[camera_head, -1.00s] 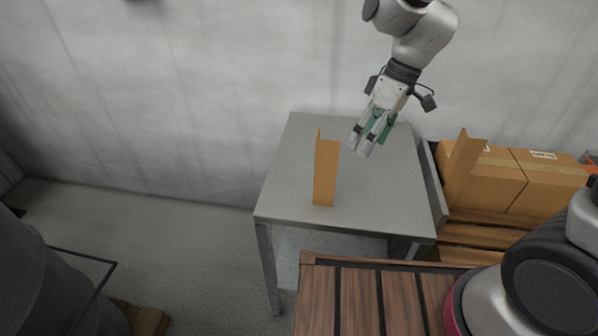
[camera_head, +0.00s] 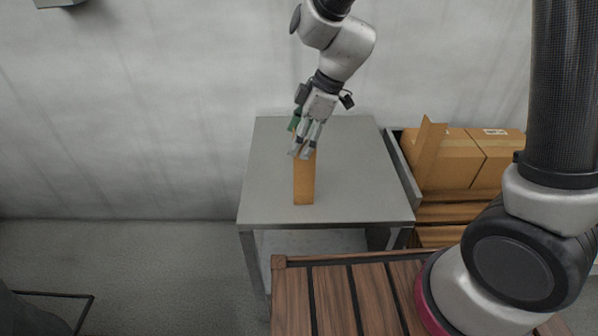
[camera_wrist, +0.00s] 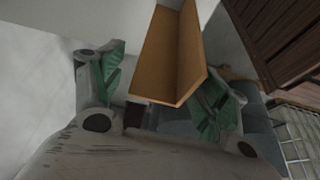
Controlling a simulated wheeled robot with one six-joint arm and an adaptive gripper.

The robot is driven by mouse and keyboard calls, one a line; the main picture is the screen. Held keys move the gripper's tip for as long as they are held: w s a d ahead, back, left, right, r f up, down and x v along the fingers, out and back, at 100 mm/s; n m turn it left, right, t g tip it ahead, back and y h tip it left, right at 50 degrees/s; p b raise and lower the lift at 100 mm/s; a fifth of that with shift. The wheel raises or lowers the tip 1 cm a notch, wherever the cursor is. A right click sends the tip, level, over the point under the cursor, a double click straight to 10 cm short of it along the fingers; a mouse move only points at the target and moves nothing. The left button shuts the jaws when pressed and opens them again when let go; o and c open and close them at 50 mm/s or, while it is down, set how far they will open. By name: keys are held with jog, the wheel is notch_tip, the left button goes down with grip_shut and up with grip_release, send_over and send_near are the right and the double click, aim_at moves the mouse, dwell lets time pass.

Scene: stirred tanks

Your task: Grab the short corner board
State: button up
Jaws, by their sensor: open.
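The short corner board (camera_head: 304,183) is an orange-brown, L-shaped piece standing upright on the grey table. My gripper (camera_head: 302,154) points down over its upper end and hides its top in the head view. In the wrist view the board (camera_wrist: 168,55) lies between the two green-padded fingers of my gripper (camera_wrist: 160,88), nearer the right finger. The fingers are spread apart. I cannot tell whether the right finger touches the board.
The grey table (camera_head: 350,200) is otherwise bare. A brown slatted wooden surface (camera_head: 335,295) is in front. A pale wall (camera_head: 180,120) is behind.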

aim_at(304, 169)
jog(key=x, duration=0.4)
jog(key=c, duration=1.2)
jog(key=shift+r, duration=0.1)
